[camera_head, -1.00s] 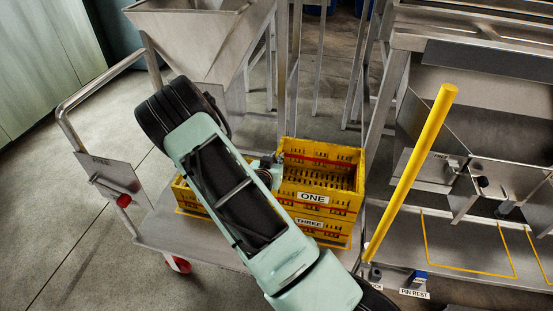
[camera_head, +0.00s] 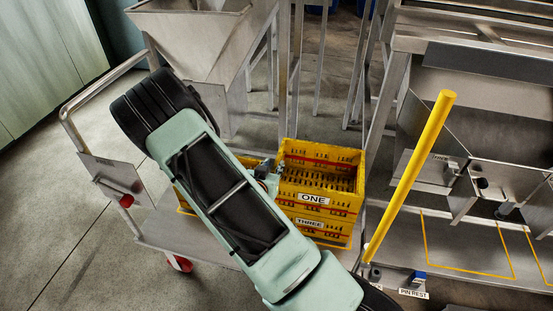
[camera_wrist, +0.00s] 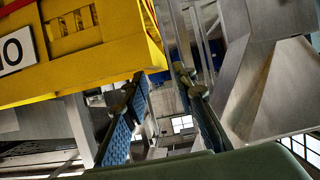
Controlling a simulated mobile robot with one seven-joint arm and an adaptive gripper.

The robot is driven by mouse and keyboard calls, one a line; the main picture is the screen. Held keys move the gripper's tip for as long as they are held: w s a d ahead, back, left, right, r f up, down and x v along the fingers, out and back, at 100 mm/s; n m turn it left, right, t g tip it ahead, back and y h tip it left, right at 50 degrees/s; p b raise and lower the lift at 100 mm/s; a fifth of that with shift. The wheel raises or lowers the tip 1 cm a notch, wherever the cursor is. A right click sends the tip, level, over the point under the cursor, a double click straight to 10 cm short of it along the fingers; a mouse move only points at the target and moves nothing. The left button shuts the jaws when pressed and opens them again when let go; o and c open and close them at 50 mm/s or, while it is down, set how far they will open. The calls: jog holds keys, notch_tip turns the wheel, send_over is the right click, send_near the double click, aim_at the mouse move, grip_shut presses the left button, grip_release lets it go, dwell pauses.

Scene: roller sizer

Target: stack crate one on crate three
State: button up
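Yellow crate ONE (camera_head: 318,199) sits upright on yellow crate THREE (camera_head: 313,236) at the right end of the trolley deck. Their front faces line up, with no clear gap between them. My gripper (camera_head: 267,168) is at the upper left side of crate ONE, partly hidden by my arm. In the wrist view my gripper (camera_wrist: 161,73) has its two blue-padded fingers apart. A yellow crate (camera_wrist: 80,50) fills the upper left there, its corner close to the fingertips; its label is cut off. I see nothing clasped; contact with the rim is unclear.
Another yellow crate (camera_head: 183,200) shows in part behind my arm on the trolley (camera_head: 180,235). A steel hopper (camera_head: 195,40) stands behind. A yellow post (camera_head: 410,175) and the machine frame rise close on the right. Floor at the lower left is clear.

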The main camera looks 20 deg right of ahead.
jog(key=v, duration=0.5)
jog(key=shift+s+a+r+p, duration=0.1)
jog(key=shift+s+r+p, duration=0.1)
jog(key=shift+p, duration=0.1)
jog(key=shift+f, duration=0.1)
